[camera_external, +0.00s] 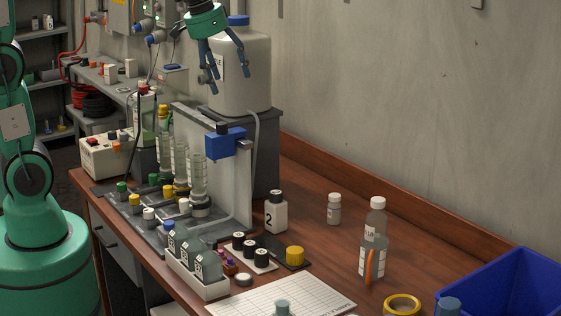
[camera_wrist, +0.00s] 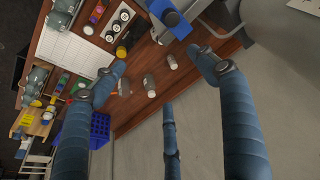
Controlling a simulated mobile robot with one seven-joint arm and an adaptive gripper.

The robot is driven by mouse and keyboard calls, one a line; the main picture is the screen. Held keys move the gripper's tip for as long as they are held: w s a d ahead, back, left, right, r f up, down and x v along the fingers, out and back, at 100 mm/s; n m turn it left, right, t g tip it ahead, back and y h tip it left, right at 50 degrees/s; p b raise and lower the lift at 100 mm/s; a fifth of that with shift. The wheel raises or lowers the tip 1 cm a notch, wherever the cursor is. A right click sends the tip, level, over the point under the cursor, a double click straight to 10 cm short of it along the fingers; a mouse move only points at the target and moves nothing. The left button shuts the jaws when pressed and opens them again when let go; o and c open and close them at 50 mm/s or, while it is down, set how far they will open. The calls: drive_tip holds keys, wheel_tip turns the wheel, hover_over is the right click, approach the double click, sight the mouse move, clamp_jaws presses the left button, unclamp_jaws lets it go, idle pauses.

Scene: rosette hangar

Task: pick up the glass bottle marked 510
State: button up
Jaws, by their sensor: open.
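My gripper (camera_external: 229,80) is open and empty, high in front of the large white jug, well up and left of the bottle. The wrist view shows its spread fingers (camera_wrist: 155,60).
The large jug (camera_external: 240,75) and blue clamp (camera_external: 226,143) rise near my gripper. The wall is close behind.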

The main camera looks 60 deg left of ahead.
drive_tip(key=w+d+f+g+p, duration=0.15)
drive_tip(key=w+d+p, duration=0.35)
drive_tip(key=w, duration=0.6)
drive_tip(key=m+g+p, duration=0.1)
drive_tip(key=g+p, duration=0.1)
drive_tip(key=p, duration=0.6)
hover_over(379, 199)
drive_tip(key=shift+y, duration=0.3)
drive_tip(key=f, duration=2.3)
drive_tip(key=shift+a, duration=0.25)
drive_tip(key=shift+d+f, duration=0.3)
drive_tip(key=shift+f, duration=0.25)
drive_tip(key=shift+f, duration=0.1)
drive_tip(key=shift+f+p, duration=0.35)
drive_tip(key=shift+f, duration=3.85)
drive_tip(key=shift+f, duration=0.1)
